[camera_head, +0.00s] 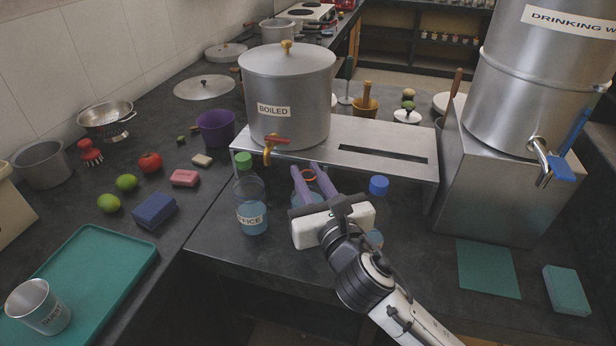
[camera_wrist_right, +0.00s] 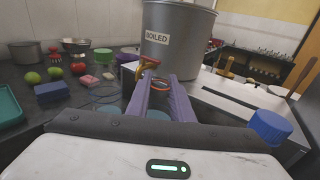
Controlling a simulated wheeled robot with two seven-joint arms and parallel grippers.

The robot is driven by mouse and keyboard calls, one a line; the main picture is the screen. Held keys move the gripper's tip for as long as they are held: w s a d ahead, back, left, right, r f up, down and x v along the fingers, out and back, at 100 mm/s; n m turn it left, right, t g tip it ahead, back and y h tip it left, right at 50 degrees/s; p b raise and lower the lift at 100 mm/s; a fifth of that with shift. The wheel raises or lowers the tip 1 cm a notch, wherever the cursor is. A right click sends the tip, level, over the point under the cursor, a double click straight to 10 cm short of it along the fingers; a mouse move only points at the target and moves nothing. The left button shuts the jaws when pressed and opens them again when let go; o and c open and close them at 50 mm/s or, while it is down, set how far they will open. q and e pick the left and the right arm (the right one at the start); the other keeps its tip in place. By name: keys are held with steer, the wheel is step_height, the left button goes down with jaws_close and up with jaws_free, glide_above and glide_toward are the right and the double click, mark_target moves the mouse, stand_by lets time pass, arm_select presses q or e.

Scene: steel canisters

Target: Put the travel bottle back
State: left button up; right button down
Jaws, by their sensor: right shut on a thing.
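My right gripper (camera_head: 307,170) reaches in from the lower right. Its purple fingers are shut on a clear bottle (camera_head: 308,198) with pale blue contents and an orange-red ring near its top. In the right wrist view the ring (camera_wrist_right: 160,86) shows between the fingers, near the tap of the pot. Much of this bottle is hidden, and no label on it is readable. A green-capped bottle (camera_head: 250,205), its label partly reading "FFICE", stands to its left. A blue-capped bottle (camera_head: 378,186) stands to its right, mostly behind my gripper. My left gripper is not in view.
A steel "BOILED" pot (camera_head: 288,95) with a tap (camera_head: 272,146) sits on a metal stand (camera_head: 385,150). At right is a "DRINKING W" canister (camera_head: 520,100) above a teal mat (camera_head: 487,268) and block (camera_head: 567,290). A teal tray (camera_head: 105,262) holds a steel cup (camera_head: 38,307).

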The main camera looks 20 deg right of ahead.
steer(key=shift+f, duration=0.1)
steer(key=c, duration=1.6)
jaws_free()
steer(key=shift+o, duration=0.2)
steer(key=shift+s, duration=0.1)
steer(key=s, duration=1.2)
steer(key=shift+r+b, duration=0.4)
